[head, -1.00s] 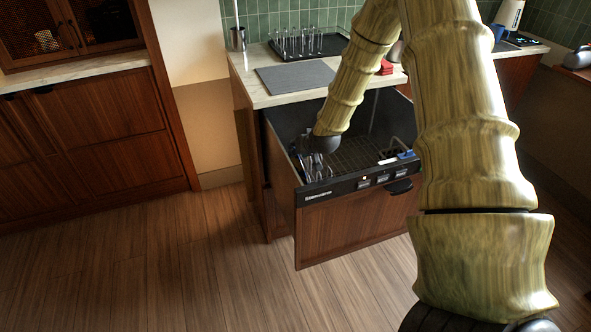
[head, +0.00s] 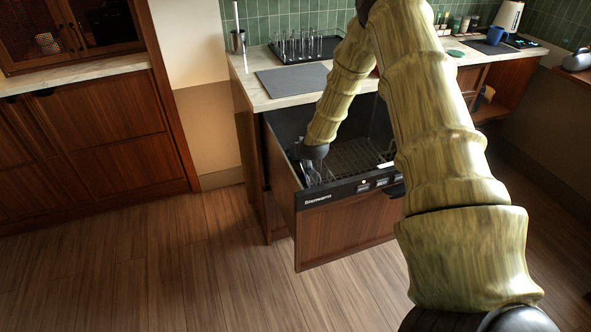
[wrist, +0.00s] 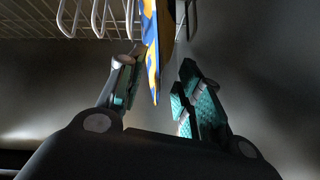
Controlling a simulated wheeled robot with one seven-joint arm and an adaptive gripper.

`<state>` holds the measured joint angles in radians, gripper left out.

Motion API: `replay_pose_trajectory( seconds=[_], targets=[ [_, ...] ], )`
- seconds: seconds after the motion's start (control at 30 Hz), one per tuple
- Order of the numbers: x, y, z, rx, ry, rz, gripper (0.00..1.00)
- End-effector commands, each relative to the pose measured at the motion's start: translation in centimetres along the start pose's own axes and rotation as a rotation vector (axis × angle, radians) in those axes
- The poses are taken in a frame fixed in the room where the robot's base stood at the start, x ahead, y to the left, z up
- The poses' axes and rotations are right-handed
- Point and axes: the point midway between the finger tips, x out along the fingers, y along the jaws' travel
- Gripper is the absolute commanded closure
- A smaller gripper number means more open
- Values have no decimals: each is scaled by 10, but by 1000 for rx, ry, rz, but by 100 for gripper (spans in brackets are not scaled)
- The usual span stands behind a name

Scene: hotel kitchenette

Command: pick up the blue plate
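The blue plate (wrist: 152,45), patterned with yellow, stands on edge in the wrist view and shows as a thin strip. My gripper (wrist: 157,82) is open, with one teal-padded finger on each side of the plate's near edge. Gaps show between the plate and both pads. In the head view my gripper (head: 314,172) reaches down into the left front of the open dishwasher drawer (head: 345,232). I cannot make out the plate in the head view.
A white wire rack (wrist: 100,15) is beside the plate. The drawer's front panel and dark side walls surround my gripper. The counter above holds a grey mat (head: 292,80), a tray of glasses (head: 305,47) and a blue mug (head: 496,35). The floor at left is clear.

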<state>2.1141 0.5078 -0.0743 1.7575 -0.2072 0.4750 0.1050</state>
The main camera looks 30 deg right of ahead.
Motion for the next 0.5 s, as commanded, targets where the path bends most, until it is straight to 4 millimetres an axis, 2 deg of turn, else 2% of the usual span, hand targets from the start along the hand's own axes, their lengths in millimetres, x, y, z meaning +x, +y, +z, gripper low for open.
replay_pose_trajectory(
  seconds=[0.17,0.4,0.5],
  targets=[
    [8,0,0,-1,-1,0,65],
    [9,0,0,0,0,0,65],
    [9,0,0,0,0,0,81]
  ],
)
